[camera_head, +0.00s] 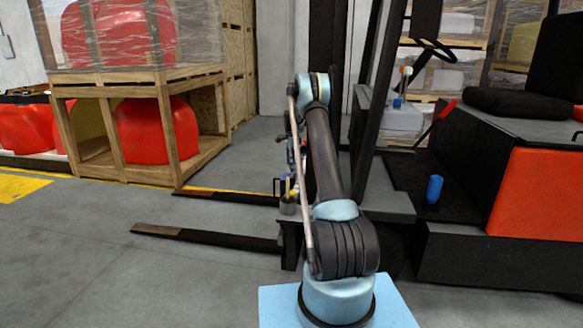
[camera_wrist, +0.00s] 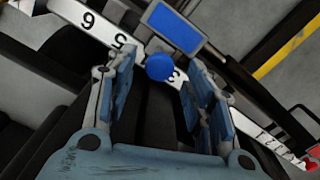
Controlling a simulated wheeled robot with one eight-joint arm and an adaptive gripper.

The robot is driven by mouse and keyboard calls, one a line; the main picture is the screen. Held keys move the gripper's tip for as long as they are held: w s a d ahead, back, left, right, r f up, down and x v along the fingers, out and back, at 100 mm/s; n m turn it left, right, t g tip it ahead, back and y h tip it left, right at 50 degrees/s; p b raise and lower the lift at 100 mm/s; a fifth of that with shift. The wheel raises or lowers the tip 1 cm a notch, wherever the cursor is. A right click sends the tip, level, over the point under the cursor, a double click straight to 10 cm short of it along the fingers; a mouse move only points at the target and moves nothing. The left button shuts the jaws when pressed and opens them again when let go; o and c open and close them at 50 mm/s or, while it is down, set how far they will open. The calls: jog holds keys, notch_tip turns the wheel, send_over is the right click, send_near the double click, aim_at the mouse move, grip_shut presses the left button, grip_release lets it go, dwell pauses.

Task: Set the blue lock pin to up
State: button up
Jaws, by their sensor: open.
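A round blue knob (camera_wrist: 160,67), which looks like the blue lock pin, shows in the wrist view just beyond my fingers, in front of a white numbered strip (camera_wrist: 90,30). My gripper (camera_wrist: 160,58) is open, with one finger to the left and one to the right of the knob. I see no clear contact, and I cannot tell whether the pin is up or down. A flat blue rectangle (camera_wrist: 173,27) with a grey frame lies just above the knob. In the head view my arm hides the pin and most of my gripper.
A forklift (camera_head: 545,190) stands at the right, with low forks (camera_head: 210,237) reaching left across the floor. A blue cylinder (camera_head: 433,189) stands on its dark step. A wooden rack (camera_head: 110,130) with red nosecones (camera_head: 158,131) is at the left. The floor between rack and forks is clear.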

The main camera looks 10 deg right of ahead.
notch_tip(320, 180, up, 10)
jog(key=shift+r, duration=0.15)
dwell(0.3)
